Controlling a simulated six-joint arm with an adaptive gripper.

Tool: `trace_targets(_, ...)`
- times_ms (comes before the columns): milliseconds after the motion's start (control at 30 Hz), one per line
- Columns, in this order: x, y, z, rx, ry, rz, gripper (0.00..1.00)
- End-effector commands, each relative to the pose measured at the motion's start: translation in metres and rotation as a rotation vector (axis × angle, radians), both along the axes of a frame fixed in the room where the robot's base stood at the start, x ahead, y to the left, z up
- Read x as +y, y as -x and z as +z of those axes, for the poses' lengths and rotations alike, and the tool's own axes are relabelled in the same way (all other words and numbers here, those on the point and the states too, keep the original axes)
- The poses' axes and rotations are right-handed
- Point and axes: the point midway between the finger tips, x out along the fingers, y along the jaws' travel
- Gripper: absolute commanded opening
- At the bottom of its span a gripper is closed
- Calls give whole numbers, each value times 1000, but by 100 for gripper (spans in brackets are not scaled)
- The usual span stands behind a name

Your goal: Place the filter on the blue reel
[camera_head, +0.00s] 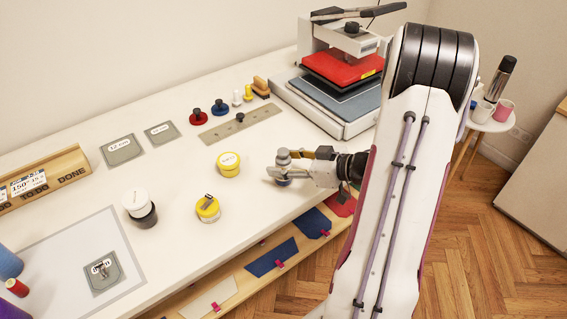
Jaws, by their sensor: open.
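My gripper (287,172) is low over the table's front edge, at the middle right. Its fingers are open around or beside a small grey-topped piece (283,157). A bit of blue (284,183) shows below the fingers; the fingers hide most of it. I cannot tell if these are the filter and the blue reel, or whether they touch. A larger blue cylinder (8,264) stands at the left edge, partly cut off. No other piece is clearly a filter.
On the white table (180,175) are a yellow labelled tin (229,164), a yellow tin with a metal piece (208,208), a white-and-black stack (140,206), black-knobbed red (198,118) and blue (219,108) discs. A heat press (340,80) stands behind. The table middle is mostly clear.

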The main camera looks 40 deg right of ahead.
Motion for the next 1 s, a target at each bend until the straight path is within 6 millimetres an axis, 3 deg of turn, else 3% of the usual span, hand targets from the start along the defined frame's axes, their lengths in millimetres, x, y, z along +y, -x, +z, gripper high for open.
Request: trace_targets(1000, -40, 93, 42, -1, 2, -1, 44)
